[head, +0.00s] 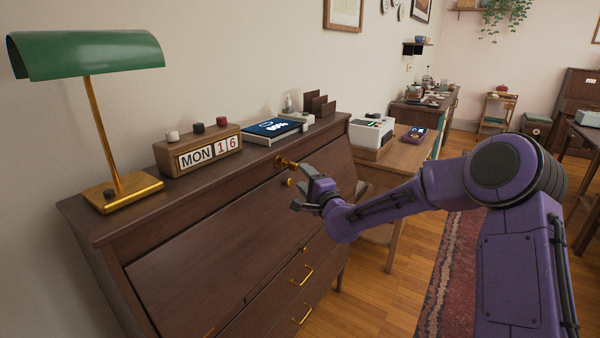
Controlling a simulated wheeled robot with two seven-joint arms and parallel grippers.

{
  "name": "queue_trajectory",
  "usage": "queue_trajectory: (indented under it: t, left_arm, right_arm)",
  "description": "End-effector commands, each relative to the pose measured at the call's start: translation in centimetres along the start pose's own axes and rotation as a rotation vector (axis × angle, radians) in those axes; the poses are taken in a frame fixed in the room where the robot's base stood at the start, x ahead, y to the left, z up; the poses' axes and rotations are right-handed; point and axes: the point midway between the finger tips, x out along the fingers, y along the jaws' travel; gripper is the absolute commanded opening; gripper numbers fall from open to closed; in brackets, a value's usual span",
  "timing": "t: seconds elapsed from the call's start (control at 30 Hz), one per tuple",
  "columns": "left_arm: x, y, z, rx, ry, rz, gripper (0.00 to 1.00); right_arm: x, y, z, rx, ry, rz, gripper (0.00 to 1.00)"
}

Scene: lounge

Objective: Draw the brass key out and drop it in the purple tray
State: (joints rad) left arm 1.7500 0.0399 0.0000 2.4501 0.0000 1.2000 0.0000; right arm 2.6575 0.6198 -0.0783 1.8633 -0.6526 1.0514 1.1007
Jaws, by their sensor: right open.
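A brass key (287,162) sticks out from the upper front of the dark wooden bureau (205,262). My right gripper (299,189) is open, its fingers pointing at the bureau front just below and right of the key. I see nothing between the fingers but cannot tell whether they touch the bureau. My left gripper is out of view.
On the bureau top stand a green lamp (88,54), a calendar block (208,150), a tablet (274,128) and a dark letter rack (318,104). A brass knob (290,182) sits below the key. A white boxy device (372,132) stands on the side table (398,159) left of the purple object.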

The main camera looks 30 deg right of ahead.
Motion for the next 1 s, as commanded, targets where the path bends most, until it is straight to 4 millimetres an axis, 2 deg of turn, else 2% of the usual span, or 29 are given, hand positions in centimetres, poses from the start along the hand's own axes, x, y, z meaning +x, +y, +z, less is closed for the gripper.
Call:
queue_trajectory:
  t: [0.3,0.5,0.7,0.93,1.0]
  left_arm:
    - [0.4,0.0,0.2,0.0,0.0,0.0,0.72]
    - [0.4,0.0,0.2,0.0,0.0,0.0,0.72]
    - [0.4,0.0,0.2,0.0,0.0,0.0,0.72]
    - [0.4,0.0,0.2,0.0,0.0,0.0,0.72]
    - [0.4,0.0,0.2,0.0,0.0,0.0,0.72]
  right_arm:
    - [4.5,0.2,0.1,-0.002,0.0,0.001,0.51]
    - [6.8,0.2,0.1,-0.001,0.0,0.002,0.51]
    - [7.7,0.1,0.1,-0.001,0.001,0.002,0.51]
    - [7.7,0.1,0.1,-0.001,0.0,0.002,0.51]
    - [7.7,0.1,0.1,-0.001,0.0,0.002,0.28]
